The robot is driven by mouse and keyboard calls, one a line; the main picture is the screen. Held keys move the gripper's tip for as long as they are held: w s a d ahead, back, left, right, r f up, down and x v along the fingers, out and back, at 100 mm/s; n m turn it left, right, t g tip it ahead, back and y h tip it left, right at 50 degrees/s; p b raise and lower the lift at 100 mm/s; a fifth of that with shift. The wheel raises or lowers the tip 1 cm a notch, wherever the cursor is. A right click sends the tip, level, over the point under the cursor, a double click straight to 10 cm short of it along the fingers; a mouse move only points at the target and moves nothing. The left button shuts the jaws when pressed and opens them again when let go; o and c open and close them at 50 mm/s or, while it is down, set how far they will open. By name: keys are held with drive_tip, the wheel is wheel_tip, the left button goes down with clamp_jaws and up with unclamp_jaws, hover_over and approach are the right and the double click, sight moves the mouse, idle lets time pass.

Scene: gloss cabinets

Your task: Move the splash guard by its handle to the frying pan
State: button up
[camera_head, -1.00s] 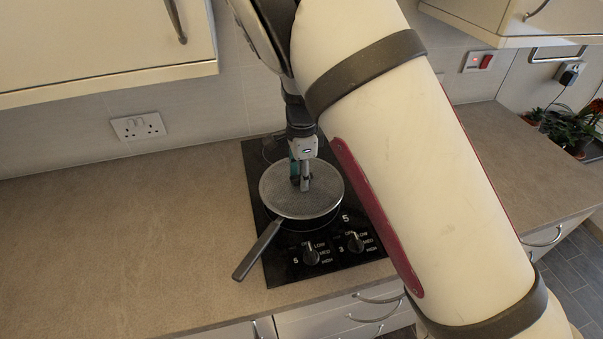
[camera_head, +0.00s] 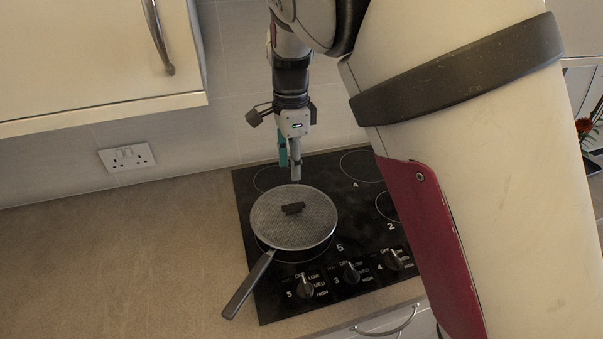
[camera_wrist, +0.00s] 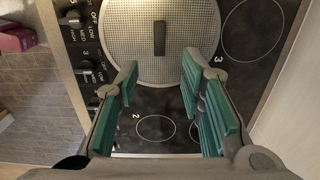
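The splash guard (camera_head: 275,222) is a round grey mesh disc lying on top of the frying pan. Its dark bar handle (camera_head: 293,208) stands at its middle; the guard (camera_wrist: 190,45) and the handle (camera_wrist: 159,38) also show in the wrist view. The frying pan is mostly covered; its long handle (camera_head: 249,285) points to the front left. My gripper (camera_head: 291,175) is above and behind the guard, apart from it. In the wrist view its green-padded fingers (camera_wrist: 158,80) are spread with nothing between them.
The pan stands on a black hob (camera_head: 345,285) with knobs along its front. The counter (camera_head: 110,260) to the left is clear. A wall cabinet (camera_head: 90,55) hangs at upper left, and a double socket (camera_head: 127,157) is on the wall.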

drive_tip(key=s+d+r+n+t+y, duration=0.2)
drive_tip(key=s+d+r+n, duration=0.5)
drive_tip(key=s+d+r, duration=0.55)
drive_tip(key=s+d+n+t+h, duration=0.1)
drive_tip(key=s+d+n, duration=0.2)
drive_tip(key=s, duration=0.4)
drive_tip(key=s+d+n+t+h, duration=0.1)
drive_tip(key=s+d+n+t, duration=0.1)
drive_tip(key=s+d+n, duration=0.2)
drive_tip(key=s+r, duration=0.1)
drive_tip(key=s, duration=0.2)
drive_tip(key=shift+d+n+t, duration=0.25)
drive_tip(key=shift+n+t, duration=0.05)
drive_tip(key=shift+n, duration=0.1)
